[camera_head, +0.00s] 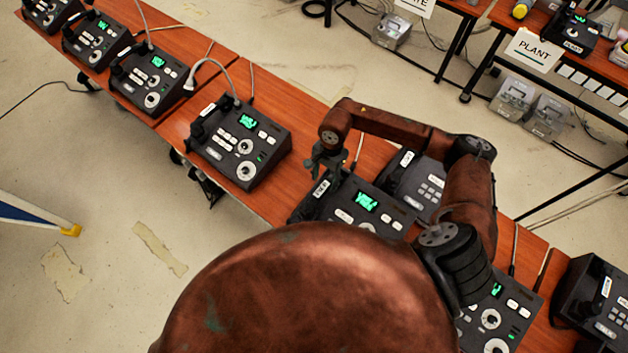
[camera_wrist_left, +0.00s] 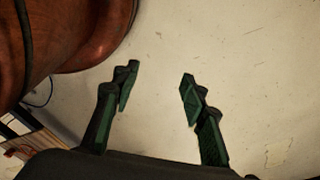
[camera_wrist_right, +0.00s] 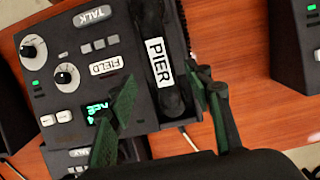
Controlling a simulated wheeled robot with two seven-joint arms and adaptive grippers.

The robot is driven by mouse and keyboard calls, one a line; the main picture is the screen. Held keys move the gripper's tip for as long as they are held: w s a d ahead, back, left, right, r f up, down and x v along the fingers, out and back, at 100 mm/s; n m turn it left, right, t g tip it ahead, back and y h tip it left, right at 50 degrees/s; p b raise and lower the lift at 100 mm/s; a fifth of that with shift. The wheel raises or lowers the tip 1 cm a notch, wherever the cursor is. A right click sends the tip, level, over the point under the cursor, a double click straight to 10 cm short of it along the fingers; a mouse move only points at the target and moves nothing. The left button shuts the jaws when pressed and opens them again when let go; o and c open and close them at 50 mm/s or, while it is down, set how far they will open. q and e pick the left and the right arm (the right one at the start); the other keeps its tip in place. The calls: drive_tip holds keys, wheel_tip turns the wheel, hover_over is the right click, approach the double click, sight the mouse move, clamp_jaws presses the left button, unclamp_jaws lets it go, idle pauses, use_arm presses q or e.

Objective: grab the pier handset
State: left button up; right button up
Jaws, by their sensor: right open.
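The pier handset (camera_wrist_right: 158,62) is black with a white PIER label and lies along one side of a dark desk phone (camera_wrist_right: 85,75) marked TALK and FIELD. My right gripper (camera_wrist_right: 166,90) is open, one finger on each side of the handset's near end. I cannot tell whether the fingers touch it. In the head view my right gripper (camera_head: 328,157) is above the handset (camera_head: 318,192), which it partly covers. My left gripper (camera_wrist_left: 158,78) is open and empty over bare floor in the left wrist view; it does not show in the head view.
Similar phones stand along the wooden table, including one to the left (camera_head: 240,145) and one at the right end (camera_head: 592,300). Another phone (camera_head: 416,185) sits close behind the pier phone. A rear table carries a PLANT sign (camera_head: 534,48). Open floor lies front left.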

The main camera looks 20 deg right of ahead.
sight(322, 189)
drive_tip(key=shift+d+f, duration=0.1)
drive_tip(key=shift+f, duration=0.25)
drive_tip(key=shift+s+f, duration=0.2)
drive_tip(key=shift+f, duration=0.15)
drive_tip(key=f+p, duration=0.1)
drive_tip(key=a+f, duration=0.1)
drive_tip(key=shift+a+f+p, duration=0.1)
drive_tip(key=shift+f+p, duration=0.2)
drive_tip(key=shift+p, duration=0.1)
wheel_tip(322, 189, down, 2)
drive_tip(key=shift+a+f+p, duration=0.1)
drive_tip(key=shift+f+p, duration=0.15)
drive_tip(key=shift+p, duration=0.1)
drive_tip(key=shift+f, duration=0.5)
drive_tip(key=c, duration=0.8)
use_arm(q)
drive_tip(key=shift+s+a+r, duration=0.1)
drive_tip(key=shift+s+r, duration=0.25)
drive_tip(key=shift+r, duration=0.3)
drive_tip(key=shift+s+r, duration=0.35)
drive_tip(key=shift+r, duration=0.25)
use_arm(e)
clamp_jaws()
